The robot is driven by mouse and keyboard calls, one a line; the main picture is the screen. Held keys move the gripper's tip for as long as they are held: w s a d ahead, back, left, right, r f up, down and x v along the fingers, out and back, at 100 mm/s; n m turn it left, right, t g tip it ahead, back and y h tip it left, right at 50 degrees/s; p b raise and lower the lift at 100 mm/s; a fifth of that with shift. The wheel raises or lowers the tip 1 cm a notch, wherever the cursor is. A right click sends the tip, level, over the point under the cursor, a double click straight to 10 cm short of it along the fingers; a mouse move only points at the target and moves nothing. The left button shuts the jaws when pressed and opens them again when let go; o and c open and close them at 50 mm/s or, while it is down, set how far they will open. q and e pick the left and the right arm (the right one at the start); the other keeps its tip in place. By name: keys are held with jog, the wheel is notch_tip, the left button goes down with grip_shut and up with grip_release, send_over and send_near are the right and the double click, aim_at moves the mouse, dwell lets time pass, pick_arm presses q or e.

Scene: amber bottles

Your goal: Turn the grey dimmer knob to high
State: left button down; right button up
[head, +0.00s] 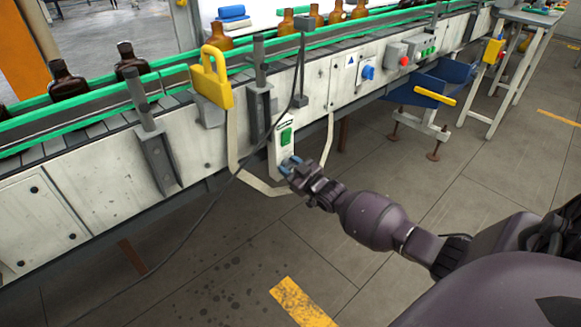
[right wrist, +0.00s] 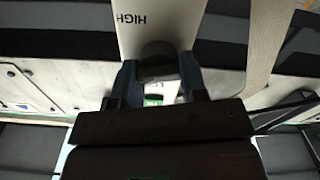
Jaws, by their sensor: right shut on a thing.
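The grey dimmer knob (right wrist: 157,54) sits between the fingertips of my right gripper (right wrist: 158,78) in the right wrist view. The gripper is shut on it, one finger on each side. The knob is on a pale dimmer panel (right wrist: 182,18), where the word HIGH shows upside down. In the head view the panel (head: 283,147), with a green patch, hangs at the front of the conveyor. There my right gripper (head: 289,167) is at its lower end and hides the knob. I cannot tell where the knob points. My left gripper is not in view.
The conveyor (head: 210,148) carries several amber bottles (head: 66,82). A yellow part (head: 212,78) and a dark cable (head: 232,178) are left of the panel. A blue knob (head: 368,72) and a red button (head: 404,61) are to the right. The floor in front is clear.

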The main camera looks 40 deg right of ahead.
jog(key=m, duration=0.4)
jog(key=shift+d+m, duration=0.1)
jog(key=shift+m, duration=0.2)
jog(key=m, duration=0.3)
jog(key=shift+f, duration=0.1)
jog(key=shift+m, duration=0.6)
jog(key=o, duration=0.9)
jog(key=shift+s+d, duration=0.1)
jog(key=shift+s, duration=0.4)
jog(key=s+p, duration=0.2)
jog(key=s, duration=0.7)
jog(key=shift+s+d, duration=0.4)
